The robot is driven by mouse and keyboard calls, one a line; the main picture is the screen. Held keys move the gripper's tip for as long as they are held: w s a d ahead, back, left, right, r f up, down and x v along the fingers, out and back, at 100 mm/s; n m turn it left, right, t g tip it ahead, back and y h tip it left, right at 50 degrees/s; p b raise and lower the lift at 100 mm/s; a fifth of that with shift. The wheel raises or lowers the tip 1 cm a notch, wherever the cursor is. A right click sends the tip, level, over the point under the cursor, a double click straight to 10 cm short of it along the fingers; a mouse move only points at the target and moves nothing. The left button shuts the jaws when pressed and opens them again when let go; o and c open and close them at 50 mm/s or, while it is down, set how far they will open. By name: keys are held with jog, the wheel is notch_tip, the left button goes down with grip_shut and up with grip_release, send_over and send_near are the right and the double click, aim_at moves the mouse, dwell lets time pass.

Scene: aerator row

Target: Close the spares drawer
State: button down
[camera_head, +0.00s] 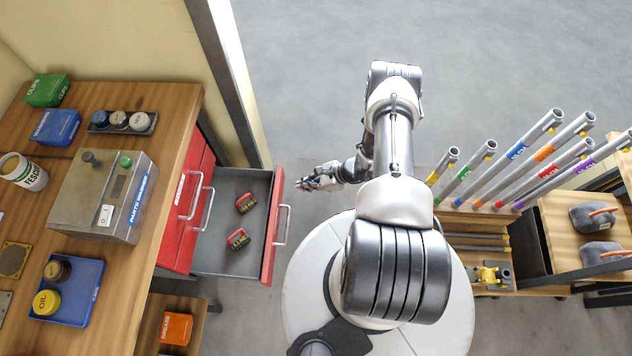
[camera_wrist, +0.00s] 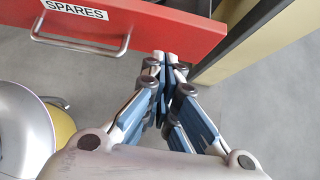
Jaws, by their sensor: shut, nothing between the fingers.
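The spares drawer (camera_head: 232,255) is pulled open from the red cabinet in the head view, with two small red-and-dark items (camera_head: 238,238) inside it. Its red front (camera_wrist: 170,32) carries a SPARES label (camera_wrist: 76,8) and a metal bar handle (camera_wrist: 90,45) in the wrist view. My gripper (camera_head: 302,184) is shut and empty, on the outer side of the drawer front, near its far end. In the wrist view my fingertips (camera_wrist: 166,56) are close to the front's lower edge, right of the handle. I cannot tell whether they touch it.
A wooden bench (camera_head: 120,270) with a parts washer (camera_head: 105,195) stands above the cabinet. A metal post (camera_head: 225,80) rises beyond the drawer. A rack of coloured tubes (camera_head: 520,160) stands on the right. Bare floor (camera_head: 310,60) lies at the back.

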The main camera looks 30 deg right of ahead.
jog(key=w+a, duration=0.1)
jog(key=a, duration=0.1)
jog(key=w+a+f, duration=0.1)
jog(key=w+a, duration=0.1)
jog(key=shift+b, duration=0.35)
jog(key=shift+w+a, duration=0.1)
